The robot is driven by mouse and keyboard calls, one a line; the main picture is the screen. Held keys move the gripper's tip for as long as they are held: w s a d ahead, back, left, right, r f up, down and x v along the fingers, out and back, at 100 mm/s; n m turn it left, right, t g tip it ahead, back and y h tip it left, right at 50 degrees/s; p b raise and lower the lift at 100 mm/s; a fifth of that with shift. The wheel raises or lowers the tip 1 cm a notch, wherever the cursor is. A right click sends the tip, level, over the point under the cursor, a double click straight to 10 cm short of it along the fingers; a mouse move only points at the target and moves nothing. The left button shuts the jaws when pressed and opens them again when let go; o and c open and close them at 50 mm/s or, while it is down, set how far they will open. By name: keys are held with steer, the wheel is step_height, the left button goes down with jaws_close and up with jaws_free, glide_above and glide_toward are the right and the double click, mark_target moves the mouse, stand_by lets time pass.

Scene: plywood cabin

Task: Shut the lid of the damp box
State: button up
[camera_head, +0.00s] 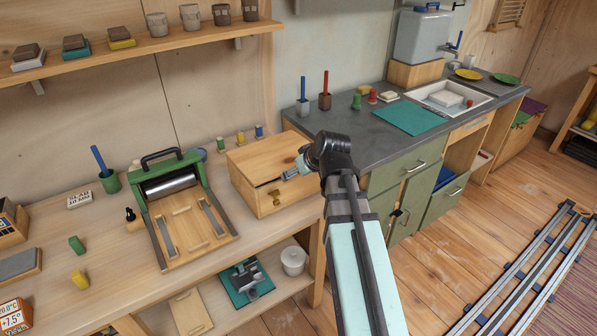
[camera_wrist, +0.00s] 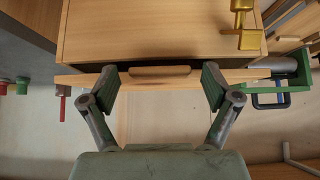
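The damp box is a pale wooden box (camera_head: 285,202) on the workbench in the head view. Its lid (camera_head: 262,153) lies almost flat, with a dark gap under its front edge. A brass latch (camera_head: 275,197) is on the front; it also shows in the wrist view (camera_wrist: 240,25). In the wrist view the box (camera_wrist: 150,35) fills the top, with the dark gap beside the lid edge and its small wooden handle (camera_wrist: 160,72). My gripper (camera_wrist: 160,82) is open, its fingers apart on either side of the handle. I cannot tell whether they touch the lid.
A green slab roller (camera_head: 170,180) stands left of the box. Several small coloured bottles (camera_head: 240,137) stand behind it. The grey counter (camera_head: 355,140) with a sink (camera_head: 450,98) is to the right. A shelf (camera_head: 130,50) with cups is above.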

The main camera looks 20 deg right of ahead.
steer(key=shift+r, duration=0.1)
steer(key=v, duration=1.2)
